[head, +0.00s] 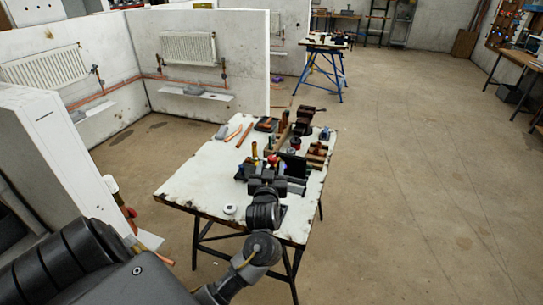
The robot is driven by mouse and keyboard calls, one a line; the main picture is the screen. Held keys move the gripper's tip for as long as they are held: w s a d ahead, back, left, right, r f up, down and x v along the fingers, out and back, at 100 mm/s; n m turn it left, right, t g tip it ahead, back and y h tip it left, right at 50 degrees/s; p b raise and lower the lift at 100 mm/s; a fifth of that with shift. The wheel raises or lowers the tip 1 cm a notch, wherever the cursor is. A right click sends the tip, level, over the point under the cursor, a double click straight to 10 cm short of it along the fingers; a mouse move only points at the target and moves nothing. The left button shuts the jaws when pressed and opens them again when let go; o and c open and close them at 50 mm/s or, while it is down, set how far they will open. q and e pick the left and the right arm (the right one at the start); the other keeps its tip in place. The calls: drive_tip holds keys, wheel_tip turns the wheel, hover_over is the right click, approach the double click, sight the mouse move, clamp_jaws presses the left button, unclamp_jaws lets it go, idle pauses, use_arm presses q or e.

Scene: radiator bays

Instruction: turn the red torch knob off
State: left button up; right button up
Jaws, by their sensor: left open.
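A small red part (272,160), which looks like the torch knob, shows among the tools on the white worktable (190,180). It is too small for me to tell how it is turned, and the torch body is mostly hidden. My left gripper (266,176) reaches over the table from the near side, just in front of the red part in the picture. It is open. I cannot tell whether it touches anything. My right gripper is not in view.
Tools crowd the table's far right half, with a dark vice (307,120) at the back. A small white round thing (230,208) lies near the front edge. Radiators (187,47) hang in bays behind left. The floor at right (430,180) is clear.

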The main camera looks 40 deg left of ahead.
sight(272, 159)
use_arm(q)
drive_tip(key=x, duration=0.4)
drive_tip(key=shift+w+a+p, duration=0.1)
drive_tip(key=shift+p, duration=0.3)
drive_tip(key=shift+w+a, duration=0.3)
drive_tip(key=shift+w, duration=0.2)
drive_tip(key=c, duration=0.8)
drive_tip(key=shift+s+a, duration=0.1)
drive_tip(key=shift+a, duration=0.1)
drive_tip(key=shift+c, duration=0.7)
drive_tip(key=shift+d, duration=0.25)
drive_tip(key=shift+f, duration=0.1)
